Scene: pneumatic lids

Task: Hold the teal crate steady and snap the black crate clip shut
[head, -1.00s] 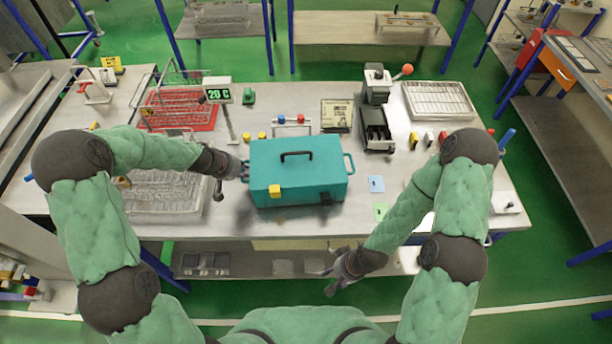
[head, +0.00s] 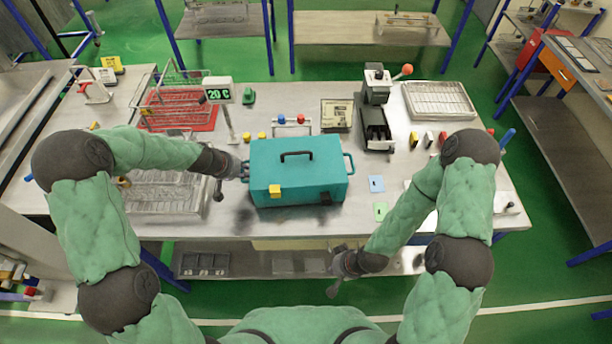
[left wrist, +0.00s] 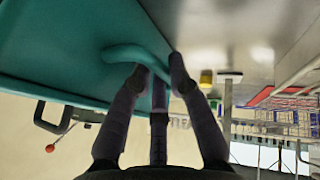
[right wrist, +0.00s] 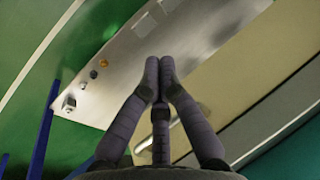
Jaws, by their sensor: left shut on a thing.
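The teal crate (head: 297,172) stands on the grey workbench, lid down, with a dark handle on top. The black clip (head: 325,198) is low at the right of its front face. A yellow clip (head: 275,191) sits at the left of that face. I cannot tell whether the black clip is fastened. My left gripper (head: 243,171) is shut on the crate's left side handle (left wrist: 135,55); its fingers (left wrist: 158,72) wrap this teal bar in the left wrist view. My right gripper (head: 334,285) hangs empty before the bench's front edge, its fingertips together in the right wrist view (right wrist: 160,65).
A wire tray (head: 165,195) lies left of the crate. A red tray and wire basket stand behind it, near a "20 C" display (head: 217,91). Blue (head: 376,184) and green (head: 380,211) cards lie to the right. A black-and-grey press (head: 376,110) stands behind.

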